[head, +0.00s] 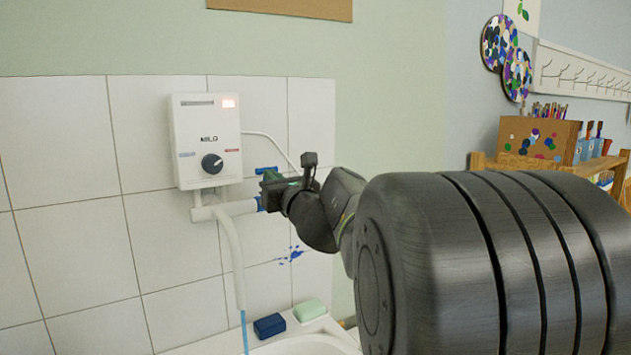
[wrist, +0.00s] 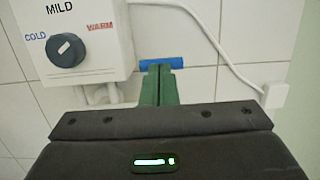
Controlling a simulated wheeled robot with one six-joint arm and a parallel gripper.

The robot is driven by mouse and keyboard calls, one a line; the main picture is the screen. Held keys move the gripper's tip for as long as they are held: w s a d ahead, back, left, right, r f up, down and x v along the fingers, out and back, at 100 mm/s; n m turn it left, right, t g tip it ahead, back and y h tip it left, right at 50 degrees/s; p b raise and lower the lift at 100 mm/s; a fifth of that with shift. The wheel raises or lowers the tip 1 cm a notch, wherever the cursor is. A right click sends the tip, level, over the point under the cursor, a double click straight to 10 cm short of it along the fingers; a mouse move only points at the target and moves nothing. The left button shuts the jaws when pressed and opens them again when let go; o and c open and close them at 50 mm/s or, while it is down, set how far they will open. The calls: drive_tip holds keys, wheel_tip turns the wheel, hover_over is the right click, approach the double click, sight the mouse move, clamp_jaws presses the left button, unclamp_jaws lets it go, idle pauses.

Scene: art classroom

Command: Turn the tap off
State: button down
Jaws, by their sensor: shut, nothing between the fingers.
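A white water heater (head: 205,140) hangs on the tiled wall, and it also shows in the wrist view (wrist: 105,30). Its white spout (head: 232,250) hangs down with a thin blue stream of water (head: 244,332) below it. A blue tap handle (head: 266,169) is to the right of the heater's pipe; it also shows in the wrist view (wrist: 177,63). My gripper (head: 268,182) is shut and empty. In the wrist view its green fingers (wrist: 160,82) overlap the handle's middle; whether they touch it I cannot tell. The fingers hide part of the tap's pipe.
A dark dial (head: 212,163) is on the heater's front. A white cable (head: 275,143) runs from the heater to a wall box (wrist: 274,95). A sink (head: 310,338) is below, with a blue sponge (head: 269,325) and a green soap (head: 309,310) on its rim. A wooden shelf (head: 500,162) stands right.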

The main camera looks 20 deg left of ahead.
drive_tip(key=shift+r, duration=0.1)
drive_tip(key=w+a+r+g+h+p, duration=0.1)
drive_tip(key=p, duration=0.6)
drive_tip(key=w+a+r+h+p, duration=0.1)
drive_tip(key=p, duration=0.6)
drive_tip(key=shift+w+a+g+h, duration=0.2)
drive_tip(key=shift+a+g+h, duration=0.1)
drive_tip(key=shift+a+g, duration=0.1)
drive_tip(key=shift+r, duration=0.1)
